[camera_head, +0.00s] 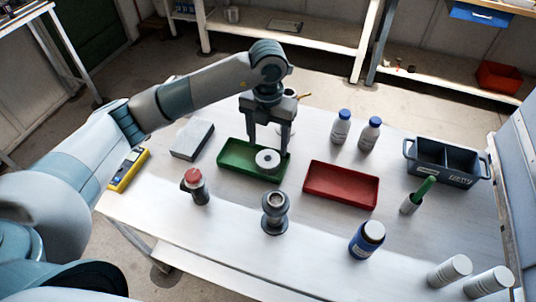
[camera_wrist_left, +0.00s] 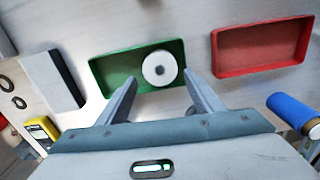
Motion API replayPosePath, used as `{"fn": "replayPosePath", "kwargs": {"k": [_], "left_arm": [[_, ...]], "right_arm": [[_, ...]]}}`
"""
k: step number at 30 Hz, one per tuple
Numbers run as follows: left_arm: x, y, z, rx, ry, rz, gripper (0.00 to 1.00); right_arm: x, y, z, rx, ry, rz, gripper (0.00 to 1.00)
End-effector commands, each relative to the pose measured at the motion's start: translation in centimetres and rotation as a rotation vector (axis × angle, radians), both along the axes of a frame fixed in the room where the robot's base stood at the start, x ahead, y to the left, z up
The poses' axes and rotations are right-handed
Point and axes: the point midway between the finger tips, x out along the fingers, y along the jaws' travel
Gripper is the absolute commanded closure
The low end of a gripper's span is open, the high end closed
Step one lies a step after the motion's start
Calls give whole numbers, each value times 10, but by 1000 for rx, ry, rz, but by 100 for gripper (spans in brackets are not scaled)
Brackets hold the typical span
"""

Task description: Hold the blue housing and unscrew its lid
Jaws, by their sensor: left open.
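My left gripper (camera_head: 269,150) is open above the green tray (camera_head: 232,163), well away from the housing. Its fingers point down around a white round piece with a dark centre (camera_head: 267,161), which lies in the tray; contact is not visible. My right gripper is not in view.
A red tray (camera_head: 341,185) is right of the green one. A metal fitting (camera_head: 274,213) and a red-topped container (camera_head: 195,187) stand in front. Two blue-capped bottles (camera_head: 341,127), a dark divided crate (camera_head: 447,162) and white cylinders (camera_head: 450,271) are also on the table.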

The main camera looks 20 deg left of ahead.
Motion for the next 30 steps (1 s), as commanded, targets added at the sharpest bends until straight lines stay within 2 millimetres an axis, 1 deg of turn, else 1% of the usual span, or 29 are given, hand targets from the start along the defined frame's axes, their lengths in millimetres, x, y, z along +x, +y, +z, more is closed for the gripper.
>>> {"fn": "replayPosePath", "kwargs": {"k": [1, 6, 10, 15, 30], "left_arm": [[1, 0, 7, 0, -4, 1, 39], [1, 0, 30, 0, -3, 1, 39], [1, 0, 40, 0, -1, 2, 39], [0, 0, 44, 0, 0, 1, 39], [0, 0, 44, 0, 0, 1, 39]], "right_arm": [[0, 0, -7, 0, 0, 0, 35], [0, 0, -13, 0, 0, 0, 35], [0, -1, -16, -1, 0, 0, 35], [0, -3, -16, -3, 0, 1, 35], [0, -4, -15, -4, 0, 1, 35]]}}
